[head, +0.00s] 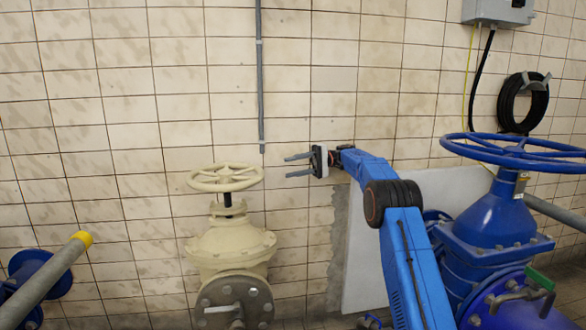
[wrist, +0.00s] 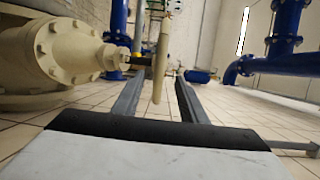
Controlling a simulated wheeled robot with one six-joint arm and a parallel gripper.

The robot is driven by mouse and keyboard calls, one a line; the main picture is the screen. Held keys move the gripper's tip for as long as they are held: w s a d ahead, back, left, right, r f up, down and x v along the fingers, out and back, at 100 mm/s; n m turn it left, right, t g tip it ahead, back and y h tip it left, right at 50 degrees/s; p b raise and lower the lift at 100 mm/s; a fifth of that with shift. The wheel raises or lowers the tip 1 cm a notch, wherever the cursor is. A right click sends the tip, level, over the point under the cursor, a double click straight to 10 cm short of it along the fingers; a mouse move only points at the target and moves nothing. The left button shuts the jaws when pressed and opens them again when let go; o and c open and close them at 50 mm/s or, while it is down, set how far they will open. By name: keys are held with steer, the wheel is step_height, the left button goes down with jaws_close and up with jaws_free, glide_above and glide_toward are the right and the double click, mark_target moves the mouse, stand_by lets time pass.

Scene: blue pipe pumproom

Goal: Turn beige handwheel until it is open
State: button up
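The beige handwheel (head: 225,178) sits level on top of a beige valve (head: 229,245), left of centre in the head view. A dark stem joins wheel and valve. My gripper (head: 286,166) is to the right of the wheel, its two fingers pointing left toward the rim, with a visible gap. The fingers are open and empty. In the wrist view my gripper (wrist: 160,82) has the handwheel (wrist: 161,65) edge-on, appearing between and beyond the fingertips. The beige valve body (wrist: 62,55) fills the left of that view.
A large blue handwheel (head: 515,152) on a blue valve (head: 490,225) stands at the right. A tiled wall is behind everything. A grey pipe with a yellow end (head: 82,238) is at the lower left. A black hose coil (head: 522,103) hangs on the wall.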

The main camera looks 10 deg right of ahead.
steer(key=shift+w+d, duration=0.15)
steer(key=shift+d, duration=0.2)
steer(key=shift+c, duration=0.6)
